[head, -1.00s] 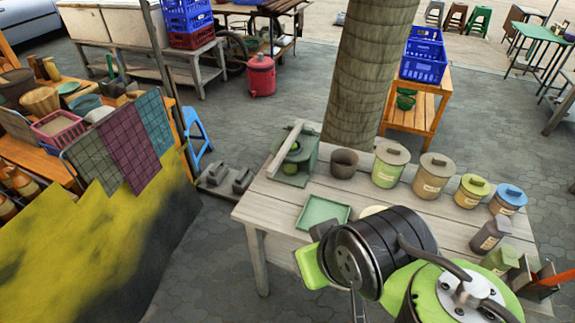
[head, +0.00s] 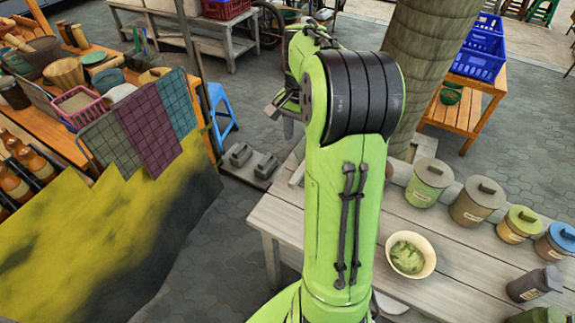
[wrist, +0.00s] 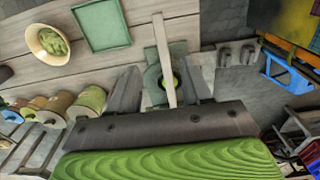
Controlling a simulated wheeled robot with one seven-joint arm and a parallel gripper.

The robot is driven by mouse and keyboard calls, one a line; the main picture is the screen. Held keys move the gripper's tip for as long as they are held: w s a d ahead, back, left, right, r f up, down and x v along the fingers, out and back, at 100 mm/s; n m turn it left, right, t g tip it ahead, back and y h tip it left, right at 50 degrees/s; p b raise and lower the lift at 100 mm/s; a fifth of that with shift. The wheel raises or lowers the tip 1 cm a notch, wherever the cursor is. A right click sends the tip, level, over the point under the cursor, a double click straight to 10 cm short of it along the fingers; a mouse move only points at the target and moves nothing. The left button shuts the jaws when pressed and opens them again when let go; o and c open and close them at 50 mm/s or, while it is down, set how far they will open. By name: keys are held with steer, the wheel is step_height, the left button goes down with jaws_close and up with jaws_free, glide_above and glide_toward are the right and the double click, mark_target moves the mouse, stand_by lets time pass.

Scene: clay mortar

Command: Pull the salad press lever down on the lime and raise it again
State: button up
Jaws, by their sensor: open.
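The green salad press (wrist: 152,84) shows in the wrist view, with its pale lever (wrist: 161,48) as a long bar across it. Bright green that looks like the lime (wrist: 176,82) shows beside the bar, partly covered by it. My gripper (wrist: 162,68) is open and empty, with one finger on each side of the lever in the picture. I cannot tell how far above the lever the fingers are. In the head view my green arm hides nearly all of the press and the lime.
A cream bowl of green pieces (head: 407,256) stands on the wooden table (head: 284,213); it also shows in the wrist view (wrist: 38,53). A green tray (wrist: 118,40) lies near the press. Lidded canisters (head: 475,204) line the table's back right. A tree trunk (head: 430,70) rises behind.

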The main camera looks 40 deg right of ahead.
mark_target(298, 174)
step_height(298, 174, down, 14)
steer(key=b, duration=0.3)
steer(key=shift+w+d+f, duration=0.1)
steer(key=shift+f, duration=0.1)
jaws_close()
